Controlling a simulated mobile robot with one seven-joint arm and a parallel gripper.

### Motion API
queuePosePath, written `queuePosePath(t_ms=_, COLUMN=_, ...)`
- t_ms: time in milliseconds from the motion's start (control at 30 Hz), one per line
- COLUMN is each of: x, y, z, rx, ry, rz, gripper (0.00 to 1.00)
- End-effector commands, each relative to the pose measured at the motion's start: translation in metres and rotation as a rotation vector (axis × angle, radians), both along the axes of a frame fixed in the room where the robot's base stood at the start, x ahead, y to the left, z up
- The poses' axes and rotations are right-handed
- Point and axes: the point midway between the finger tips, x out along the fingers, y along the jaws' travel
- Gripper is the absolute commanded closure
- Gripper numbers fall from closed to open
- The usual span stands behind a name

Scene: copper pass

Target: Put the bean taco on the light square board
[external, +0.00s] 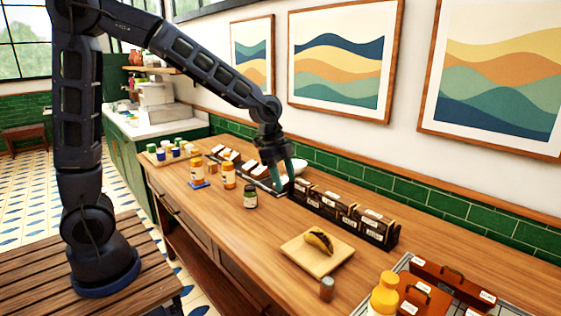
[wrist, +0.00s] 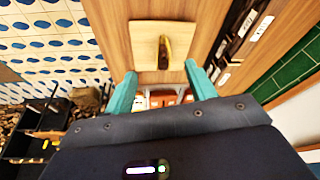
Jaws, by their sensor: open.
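The taco (external: 319,240), a folded yellow shell with dark filling, lies on the light square board (external: 300,262) on the wooden counter. In the wrist view the taco (wrist: 164,50) shows near the middle of the board (wrist: 143,35). My gripper (external: 281,180) is above the counter, back and left of the board, apart from the taco. Its teal fingers (wrist: 160,70) are spread in the wrist view with nothing held between them.
Dark labelled boxes (external: 345,215) line the wall side. A dark jar (external: 250,197), orange-topped bottles (external: 228,176) and a white bowl (external: 298,166) stand nearby. A small grey shaker (external: 327,289) stands just in front of the board. A tray with brown boxes (external: 420,297) is at the near right.

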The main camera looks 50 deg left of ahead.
Motion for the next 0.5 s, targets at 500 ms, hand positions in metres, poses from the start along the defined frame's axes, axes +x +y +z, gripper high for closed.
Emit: queuePosePath(t_ms=500, x=-0.092, y=0.139, z=0.080, rx=0.052, ry=-0.036, rz=0.534, gripper=0.44)
